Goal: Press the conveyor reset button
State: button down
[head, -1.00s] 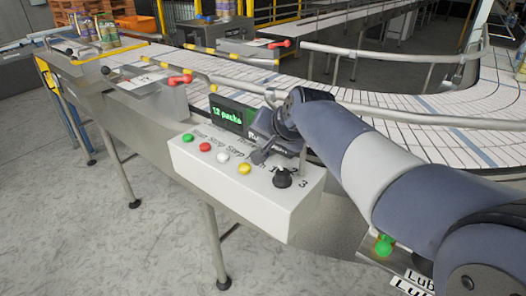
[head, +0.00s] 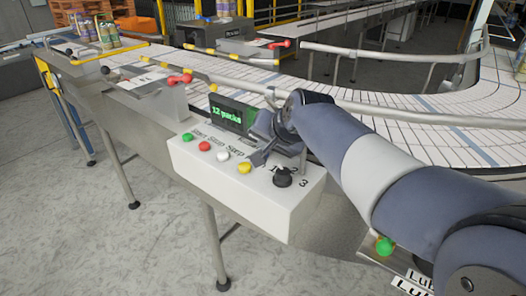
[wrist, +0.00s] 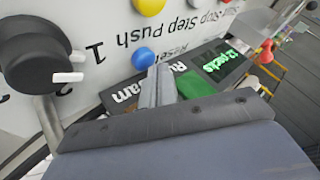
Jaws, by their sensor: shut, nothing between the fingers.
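The conveyor control box (head: 270,212) is white, with a row of round buttons on its top. In the wrist view a blue button (wrist: 143,58) sits next to the printed word "Reset"; in the head view my gripper and wrist hide it. My gripper (wrist: 160,72) is shut and empty. Its fingertips are just beside the blue button, on the display side; whether they touch it I cannot tell. In the head view my gripper (head: 258,157) hangs over the box's back edge, behind the yellow button (head: 244,168).
Green (head: 187,137), red (head: 204,146) and white (head: 222,155) buttons lie left of the yellow one. A black selector knob (head: 283,177) stands at the right. A display (head: 232,113) reading "12 packs" stands behind the box, with the conveyor (head: 420,120) beyond.

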jog(key=shift+f+b, duration=0.45)
jog(key=shift+f, duration=0.1)
dwell(0.4)
dwell(0.4)
jog(key=shift+r+p, duration=0.8)
jog(key=shift+r, duration=0.2)
notch_tip(320, 180, up, 5)
jog(key=p, duration=0.4)
